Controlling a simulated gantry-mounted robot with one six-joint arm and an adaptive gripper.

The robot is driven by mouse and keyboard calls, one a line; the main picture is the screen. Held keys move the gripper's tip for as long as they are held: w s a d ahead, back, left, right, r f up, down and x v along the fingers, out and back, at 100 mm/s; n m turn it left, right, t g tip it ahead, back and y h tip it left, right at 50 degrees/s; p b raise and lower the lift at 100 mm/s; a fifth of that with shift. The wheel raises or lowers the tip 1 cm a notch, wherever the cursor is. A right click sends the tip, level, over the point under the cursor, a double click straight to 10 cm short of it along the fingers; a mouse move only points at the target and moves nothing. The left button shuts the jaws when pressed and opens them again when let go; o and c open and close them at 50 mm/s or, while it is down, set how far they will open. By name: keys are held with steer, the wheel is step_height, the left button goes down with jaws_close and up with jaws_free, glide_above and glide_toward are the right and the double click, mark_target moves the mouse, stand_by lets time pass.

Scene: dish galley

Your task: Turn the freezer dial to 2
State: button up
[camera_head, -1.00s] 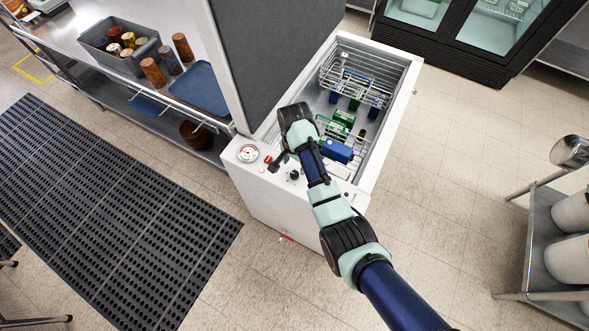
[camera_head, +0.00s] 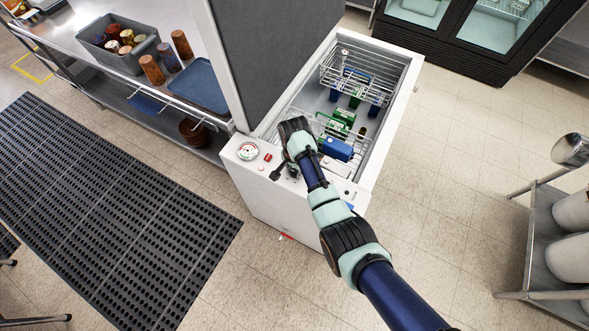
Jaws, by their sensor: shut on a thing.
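The white chest freezer (camera_head: 262,203) stands open, with its controls on the near top ledge. The freezer dial is a small black knob on that ledge. It is now mostly hidden behind my gripper, so its pointer and the numbers cannot be read. My gripper (camera_head: 284,172) is down at the ledge where the dial sits, with its jaws shut on the dial.
A round gauge (camera_head: 247,151) and a red switch (camera_head: 267,157) are left of my gripper. The raised lid (camera_head: 275,55) stands behind. Wire baskets (camera_head: 355,85) and several boxes are inside the freezer. A counter with a grey bin (camera_head: 118,60) is at left.

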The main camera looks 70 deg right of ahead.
steer(key=shift+n, duration=0.4)
jaws_close()
steer(key=n+p, duration=0.2)
steer(key=n, duration=0.2)
steer(key=shift+r+n, duration=0.1)
steer(key=shift+n, duration=0.3)
steer(key=n+p, duration=0.1)
steer(key=n, duration=0.5)
steer(key=shift+p, duration=0.35)
steer(key=shift+n, duration=0.4)
steer(key=o, duration=1.1)
jaws_free()
steer(key=shift+o, duration=0.2)
step_height(320, 180, up, 12)
